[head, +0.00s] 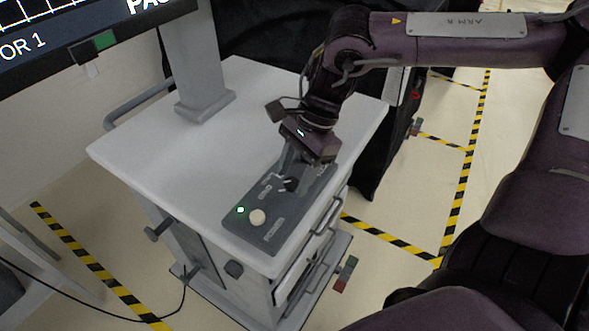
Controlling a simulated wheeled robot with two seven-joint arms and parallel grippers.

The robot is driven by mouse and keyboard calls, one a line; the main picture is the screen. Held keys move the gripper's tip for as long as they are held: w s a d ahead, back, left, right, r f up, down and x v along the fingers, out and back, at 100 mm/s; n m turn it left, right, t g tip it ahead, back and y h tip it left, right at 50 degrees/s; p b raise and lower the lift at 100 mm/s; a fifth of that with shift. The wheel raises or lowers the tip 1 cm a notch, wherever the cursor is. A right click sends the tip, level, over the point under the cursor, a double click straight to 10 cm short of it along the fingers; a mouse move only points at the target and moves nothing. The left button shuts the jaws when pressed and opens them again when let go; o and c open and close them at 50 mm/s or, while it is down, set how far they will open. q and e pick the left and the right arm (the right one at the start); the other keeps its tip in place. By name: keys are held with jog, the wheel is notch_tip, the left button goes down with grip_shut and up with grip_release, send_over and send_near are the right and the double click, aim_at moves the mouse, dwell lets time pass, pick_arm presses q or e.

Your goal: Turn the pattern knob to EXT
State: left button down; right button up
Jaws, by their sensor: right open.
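The dark grey control panel (241,229) lies on the front right part of the white cart top. The small black pattern knob (291,185) is on this panel, partly hidden by my gripper. White markings surround it, too small to read, so I cannot tell which setting it points at. My right gripper (290,178) points down at the knob from above, with its jaws open. The fingertips are at or just over the knob; I cannot tell whether they touch it. My left gripper is out of view.
A round cream button (257,217) and a lit green lamp (240,210) are at the panel's near left. The cart top (160,150) is otherwise clear. A black-covered cart (372,160) stands behind.

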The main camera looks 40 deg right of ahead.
jog(key=c, duration=1)
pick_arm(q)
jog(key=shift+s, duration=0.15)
